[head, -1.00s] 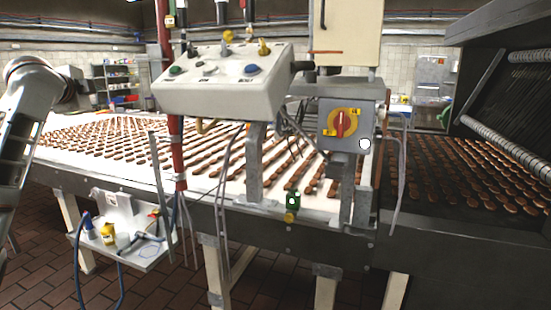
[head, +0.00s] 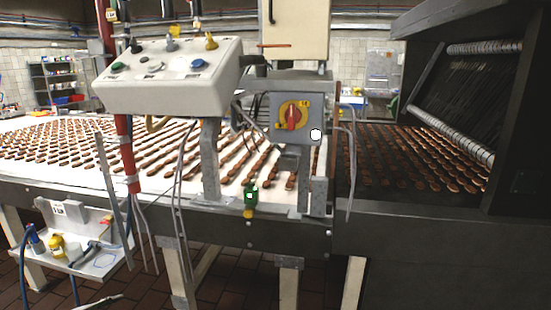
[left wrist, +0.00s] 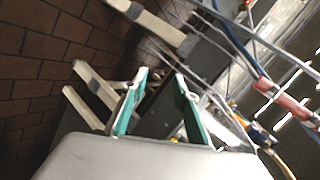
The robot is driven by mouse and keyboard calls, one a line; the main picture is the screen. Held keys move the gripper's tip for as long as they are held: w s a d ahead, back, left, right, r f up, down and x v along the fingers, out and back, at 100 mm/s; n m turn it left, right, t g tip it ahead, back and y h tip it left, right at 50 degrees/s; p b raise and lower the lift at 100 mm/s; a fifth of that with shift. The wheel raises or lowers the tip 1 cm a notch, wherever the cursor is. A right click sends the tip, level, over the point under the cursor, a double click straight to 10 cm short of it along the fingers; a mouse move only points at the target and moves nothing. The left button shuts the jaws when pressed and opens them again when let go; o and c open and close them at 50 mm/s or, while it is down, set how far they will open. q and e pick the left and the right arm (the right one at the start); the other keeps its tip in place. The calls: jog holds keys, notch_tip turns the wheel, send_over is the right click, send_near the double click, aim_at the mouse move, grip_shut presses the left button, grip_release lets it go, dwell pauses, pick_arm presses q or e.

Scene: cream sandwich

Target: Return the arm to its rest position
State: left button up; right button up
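My left arm does not show clearly in the head view. In the left wrist view my left gripper (left wrist: 160,88) shows two fingers with teal inner pads, spread apart with nothing between them. Past the fingers I see brick floor, pale machine legs and cables, all tilted. My right arm and gripper are in neither view.
A white conveyor (head: 40,150) with rows of brown biscuits runs into a dark oven-like machine (head: 420,240) at right. A control box (head: 170,80) and a red-yellow switch (head: 292,115) stand in front. A small tool shelf (head: 105,262) hangs at lower left.

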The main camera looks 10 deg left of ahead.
pick_arm(q)
jog(key=s+d+f+g+h, duration=0.1)
jog(key=s+d+f, duration=0.25)
jog(key=s, duration=0.25)
jog(key=s+d+f+g+h, duration=0.1)
jog(key=s+d+f, duration=0.2)
jog(key=s+f, duration=0.25)
jog(key=s+d+f+h, duration=0.2)
jog(key=s+d+f, duration=0.1)
jog(key=s, duration=0.4)
jog(key=d+f+n+t, duration=0.1)
jog(key=d+n, duration=0.7)
jog(key=d, duration=1.3)
jog(key=shift+s+d+f+n, duration=0.3)
jog(key=shift+s+f+n, duration=0.1)
jog(key=shift+s, duration=0.05)
jog(key=shift+a, duration=0.1)
